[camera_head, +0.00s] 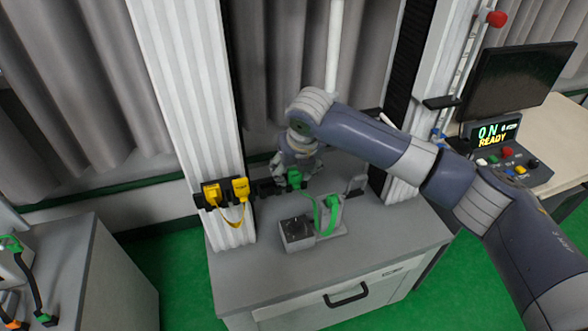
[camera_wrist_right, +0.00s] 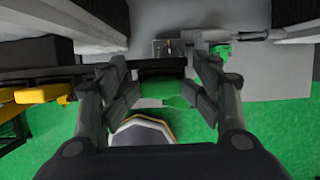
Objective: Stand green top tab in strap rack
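The green top tab (camera_head: 294,179) is at the tips of my right gripper (camera_head: 296,170), above the back of the grey cabinet. In the right wrist view green shows between the fingers of my right gripper (camera_wrist_right: 163,85), beside a dark bar; the fingers appear closed on the tab, though the contact is partly hidden. A green strap (camera_head: 316,210) hangs toward the grey block, where another green piece (camera_head: 332,203) stands. The black strap rack (camera_head: 266,188) is just left of the tab, partly hidden by the gripper. My left gripper is not in view.
A grey box with a dark top (camera_head: 296,229) stands on the cabinet (camera_head: 270,270). The cabinet front is clear. A monitor (camera_head: 516,78) is at right.

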